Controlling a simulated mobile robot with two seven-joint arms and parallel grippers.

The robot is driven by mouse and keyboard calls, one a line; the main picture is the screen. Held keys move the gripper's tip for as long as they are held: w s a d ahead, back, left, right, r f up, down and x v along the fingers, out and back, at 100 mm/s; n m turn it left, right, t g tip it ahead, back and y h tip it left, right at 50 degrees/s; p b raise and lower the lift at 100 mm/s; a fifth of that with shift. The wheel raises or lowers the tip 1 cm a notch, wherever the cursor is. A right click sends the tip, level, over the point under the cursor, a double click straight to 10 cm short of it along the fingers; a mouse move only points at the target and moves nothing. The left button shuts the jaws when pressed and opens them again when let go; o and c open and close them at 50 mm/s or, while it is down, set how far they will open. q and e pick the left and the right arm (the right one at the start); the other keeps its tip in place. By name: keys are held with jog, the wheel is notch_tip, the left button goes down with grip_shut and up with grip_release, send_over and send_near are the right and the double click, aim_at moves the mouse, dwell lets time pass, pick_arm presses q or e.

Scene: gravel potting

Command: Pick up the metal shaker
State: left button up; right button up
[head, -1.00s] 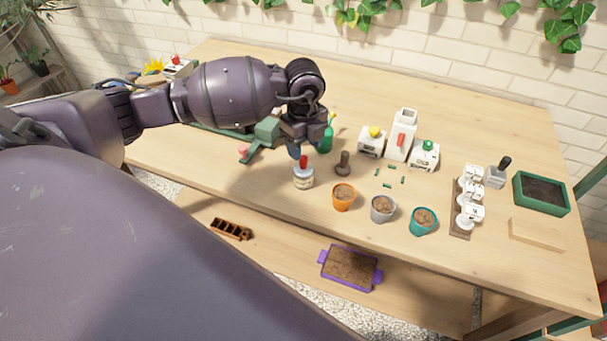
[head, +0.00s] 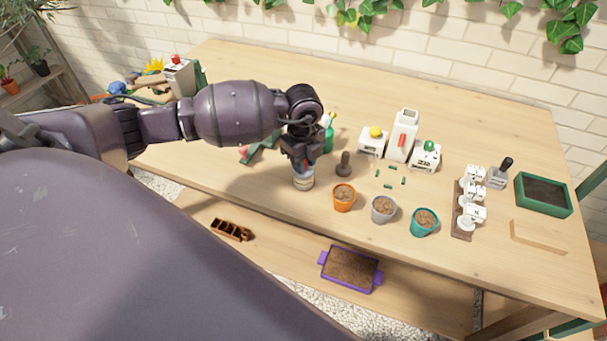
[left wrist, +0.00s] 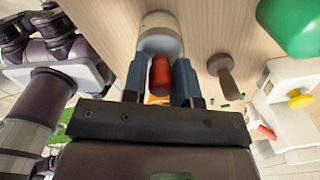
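The metal shaker (head: 303,183) looks like a pale grey cylinder with a red top. It stands upright near the table's front edge, left of the orange pot. My left gripper (head: 302,164) is right over it and covers most of the red top in the head view. In the left wrist view the shaker's grey body (left wrist: 160,38) lies beyond the red top (left wrist: 160,76). The two blue fingers of my left gripper (left wrist: 159,84) are on either side of the red top, apart, and look open. Whether a finger touches it is unclear. My right gripper is not in view.
A dark tamper-like tool (head: 343,166) stands close right of the shaker. An orange pot (head: 344,199), a grey pot (head: 383,210) and a teal pot (head: 424,223) line the front edge. A green bottle (head: 327,138) is behind the gripper. White dispensers (head: 401,143) stand further right.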

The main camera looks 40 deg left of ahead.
pick_arm(q)
grip_shut()
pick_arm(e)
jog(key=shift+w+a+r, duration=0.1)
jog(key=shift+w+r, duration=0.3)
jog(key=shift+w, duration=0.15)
pick_arm(q)
notch_tip(320, 180, up, 20)
jog(key=p, duration=0.1)
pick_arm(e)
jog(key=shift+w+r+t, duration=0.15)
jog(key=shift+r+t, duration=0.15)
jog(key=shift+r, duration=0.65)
